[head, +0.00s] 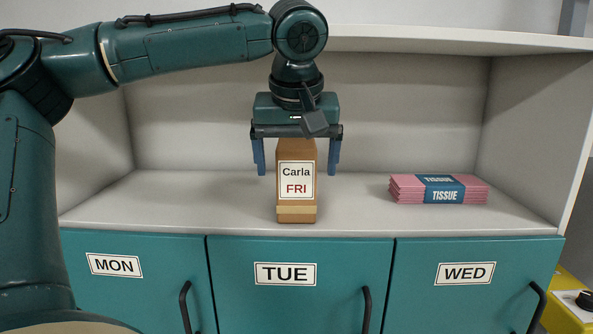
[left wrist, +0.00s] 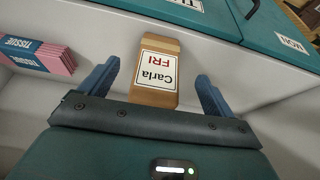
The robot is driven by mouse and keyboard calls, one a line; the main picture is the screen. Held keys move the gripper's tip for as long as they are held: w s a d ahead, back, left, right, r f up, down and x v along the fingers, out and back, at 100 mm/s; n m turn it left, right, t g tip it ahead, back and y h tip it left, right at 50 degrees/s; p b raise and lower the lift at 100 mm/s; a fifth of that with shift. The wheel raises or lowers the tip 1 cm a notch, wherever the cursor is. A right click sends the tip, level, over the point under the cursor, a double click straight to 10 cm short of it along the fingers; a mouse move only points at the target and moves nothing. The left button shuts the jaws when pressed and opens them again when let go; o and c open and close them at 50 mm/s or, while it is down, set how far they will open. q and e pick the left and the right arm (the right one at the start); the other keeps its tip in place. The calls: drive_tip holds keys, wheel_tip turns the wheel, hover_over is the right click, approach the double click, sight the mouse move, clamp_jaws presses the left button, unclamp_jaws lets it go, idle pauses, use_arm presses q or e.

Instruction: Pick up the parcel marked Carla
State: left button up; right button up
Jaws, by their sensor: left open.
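The parcel marked Carla (head: 296,208) is a small brown upright box with a white label reading "Carla FRI". It stands near the front of the shelf. My left gripper (head: 299,170) is above it, pointing down and open, with one blue finger on each side of the parcel's upper part. A gap shows between each finger and the parcel. In the left wrist view, the parcel (left wrist: 158,92) lies between the two open fingers of the left gripper (left wrist: 157,90), its label facing away from the shelf's back. My right gripper is not in view.
A pink and blue tissue stack (head: 438,189) lies on the shelf (head: 200,205) to the right. An upper shelf board (head: 450,41) runs above. The shelf is bare left of the parcel.

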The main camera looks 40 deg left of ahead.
sight(296, 171)
use_arm(q)
drive_tip(key=shift+w+a, duration=0.35)
drive_tip(key=shift+w, duration=0.05)
drive_tip(key=x, duration=0.5)
drive_tip(key=shift+w+a+p, duration=0.3)
drive_tip(key=shift+p, duration=0.1)
drive_tip(key=c, duration=1.3)
drive_tip(key=shift+r, duration=0.1)
